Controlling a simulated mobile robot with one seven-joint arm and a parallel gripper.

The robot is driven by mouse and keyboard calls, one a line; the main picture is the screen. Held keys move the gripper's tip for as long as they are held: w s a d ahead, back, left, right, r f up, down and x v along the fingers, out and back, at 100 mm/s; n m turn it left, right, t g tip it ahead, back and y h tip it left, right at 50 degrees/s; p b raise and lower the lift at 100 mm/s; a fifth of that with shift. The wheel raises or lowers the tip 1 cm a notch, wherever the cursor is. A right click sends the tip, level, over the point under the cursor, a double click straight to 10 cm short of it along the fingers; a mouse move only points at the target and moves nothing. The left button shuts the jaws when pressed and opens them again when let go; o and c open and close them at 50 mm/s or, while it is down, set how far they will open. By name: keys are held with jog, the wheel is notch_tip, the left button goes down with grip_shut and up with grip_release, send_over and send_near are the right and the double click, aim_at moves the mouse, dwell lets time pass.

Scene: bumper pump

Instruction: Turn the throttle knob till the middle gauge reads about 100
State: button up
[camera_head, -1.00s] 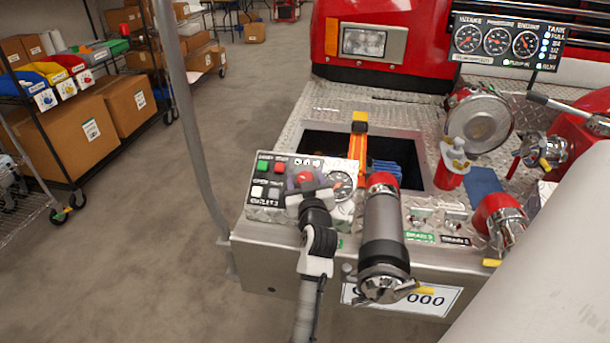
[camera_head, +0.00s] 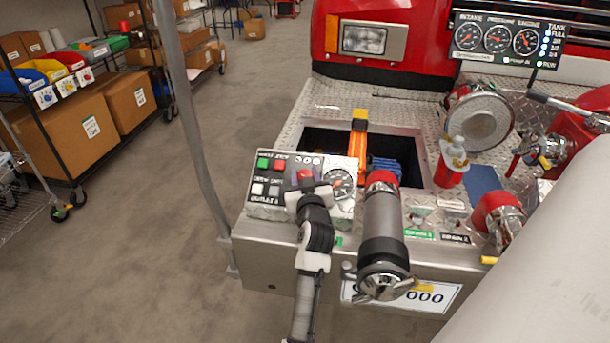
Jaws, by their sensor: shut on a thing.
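The red throttle knob (camera_head: 305,174) sits on the small control panel (camera_head: 262,210) on the bumper. My gripper (camera_head: 307,184) reaches it from the front and is shut on it; the fingers and hand hide most of the knob. The middle gauge (camera_head: 497,39) is on the black gauge board at the upper right, between the intake and engine gauges. Its needle is too small to read exactly.
A round dial (camera_head: 341,184) is just right of my gripper. A thick pipe with a chrome cap (camera_head: 383,230) stands close on the right. A grey pole (camera_head: 185,120) rises at the left.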

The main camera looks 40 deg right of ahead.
jog(key=shift+r+m+h+p, duration=0.2)
jog(key=shift+m+h+p, duration=0.2)
jog(key=shift+p, duration=0.2)
jog(key=shift+m+g+h+p, duration=0.5)
jog(key=shift+m+p, duration=0.2)
jog(key=shift+f+m+g+h+p, duration=0.1)
jog(key=shift+m+g+h+p, duration=0.2)
jog(key=shift+m+g+h, duration=0.3)
jog(key=m+h+b, duration=0.1)
jog(key=m+g+b, duration=0.1)
jog(key=m+b, duration=0.1)
jog(key=shift+f+g+h, duration=0.3)
jog(key=shift+h, duration=0.1)
jog(key=shift+m+g+h+b, duration=0.3)
jog(key=shift+m+g+b, duration=0.1)
jog(key=shift+b, duration=0.45)
jog(key=shift+r+m+g+b, duration=0.25)
jog(key=shift+m+g+b, duration=0.25)
jog(key=shift+b, duration=0.15)
